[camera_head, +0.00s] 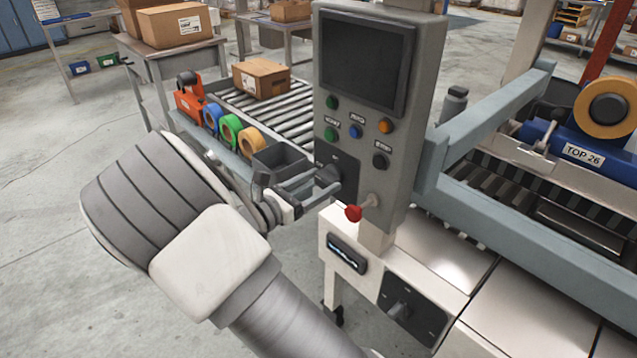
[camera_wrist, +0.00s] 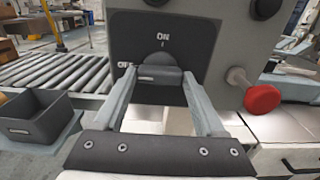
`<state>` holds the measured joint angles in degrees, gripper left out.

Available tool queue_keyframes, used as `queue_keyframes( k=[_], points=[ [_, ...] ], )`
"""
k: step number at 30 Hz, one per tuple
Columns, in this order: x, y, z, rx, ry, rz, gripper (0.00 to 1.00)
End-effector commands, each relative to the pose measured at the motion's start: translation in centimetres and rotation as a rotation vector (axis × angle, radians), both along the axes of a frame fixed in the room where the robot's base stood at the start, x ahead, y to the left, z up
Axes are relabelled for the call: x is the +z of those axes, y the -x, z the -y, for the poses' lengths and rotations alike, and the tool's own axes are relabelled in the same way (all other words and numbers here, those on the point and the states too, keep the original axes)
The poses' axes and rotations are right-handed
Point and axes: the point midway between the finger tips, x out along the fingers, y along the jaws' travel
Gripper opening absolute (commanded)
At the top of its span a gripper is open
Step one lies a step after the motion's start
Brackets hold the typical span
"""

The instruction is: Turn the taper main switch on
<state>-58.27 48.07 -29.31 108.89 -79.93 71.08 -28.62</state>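The main switch is a dark rotary knob on a black plate (camera_head: 349,164) low on the grey control panel. In the wrist view its knob (camera_wrist: 158,73) lies between my fingertips, its grip bar roughly level. The plate reads ON above the knob and OFF at its left, and the bar's left end lies toward OFF. My gripper (camera_head: 318,186) reaches the knob from the left, and it also shows in the wrist view (camera_wrist: 160,78). Its fingers are wide apart, one at each end of the bar. I cannot tell whether they touch it.
A red mushroom button (camera_head: 354,212) sticks out just below right of the switch. A second rotary switch (camera_head: 399,311) is on the white base. Coloured buttons and a dark screen (camera_head: 366,58) are above. A grey bin (camera_head: 280,160) and roller conveyor (camera_head: 262,112) lie behind my gripper.

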Motion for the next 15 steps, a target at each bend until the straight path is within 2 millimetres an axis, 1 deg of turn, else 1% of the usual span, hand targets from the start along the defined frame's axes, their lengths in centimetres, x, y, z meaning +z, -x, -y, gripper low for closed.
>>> queue_keyframes(
  k=[1, 5, 6, 15],
  points=[
    [-0.01, 0.01, -0.01, 0.000, 0.000, 0.000, 0.42],
    [-0.01, 0.02, -0.01, 0.000, 0.000, 0.000, 0.19],
    [-0.01, 0.02, -0.01, 0.000, 0.000, 0.000, 0.17],
    [-0.05, 0.03, -0.02, 0.000, -0.028, 0.036, 0.17]
  ],
)
